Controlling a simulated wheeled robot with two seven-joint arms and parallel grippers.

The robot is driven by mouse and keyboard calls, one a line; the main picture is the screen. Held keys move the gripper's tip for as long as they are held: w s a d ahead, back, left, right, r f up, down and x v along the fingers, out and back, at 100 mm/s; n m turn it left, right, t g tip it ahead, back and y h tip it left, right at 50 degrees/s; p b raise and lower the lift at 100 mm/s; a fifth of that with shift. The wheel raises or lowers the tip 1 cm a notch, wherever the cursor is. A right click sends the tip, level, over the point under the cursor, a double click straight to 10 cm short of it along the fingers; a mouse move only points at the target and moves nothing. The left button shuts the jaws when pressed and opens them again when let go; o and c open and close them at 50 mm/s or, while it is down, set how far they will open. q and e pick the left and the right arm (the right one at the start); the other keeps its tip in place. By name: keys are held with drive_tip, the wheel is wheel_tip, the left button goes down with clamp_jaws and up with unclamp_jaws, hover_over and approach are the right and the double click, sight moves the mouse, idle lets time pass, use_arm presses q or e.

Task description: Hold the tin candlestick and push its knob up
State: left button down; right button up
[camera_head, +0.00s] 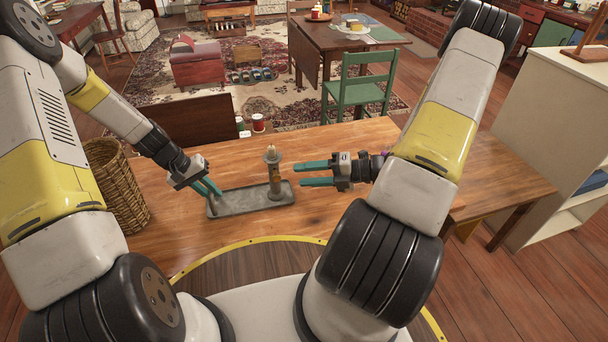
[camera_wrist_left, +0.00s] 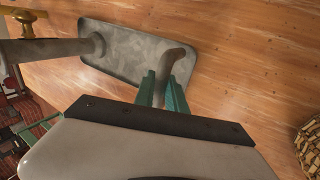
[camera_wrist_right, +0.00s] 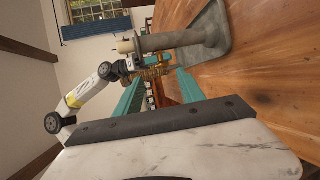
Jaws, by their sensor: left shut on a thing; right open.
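The tin candlestick has a grey oblong tray base (camera_head: 225,206) resting on the wooden table and an upright tube (camera_head: 275,180) with a pale candle stub (camera_head: 271,147) at its top. My left gripper (camera_head: 217,191) is at the tray's left end. In the left wrist view its fingers (camera_wrist_left: 163,88) are shut on the candlestick's curved grey handle (camera_wrist_left: 174,58). A brass knob (camera_wrist_left: 26,16) shows at that view's upper left corner. My right gripper (camera_head: 302,174) is open and empty, just right of the tube. In the right wrist view the tube (camera_wrist_right: 175,41) lies ahead of its fingers (camera_wrist_right: 160,85).
A wicker basket (camera_head: 118,190) stands left of the candlestick. A green chair (camera_head: 360,88) stands beyond the table.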

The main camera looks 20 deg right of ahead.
use_arm(q)
drive_tip(key=c, duration=1.3)
unclamp_jaws()
drive_tip(key=v, duration=1.2)
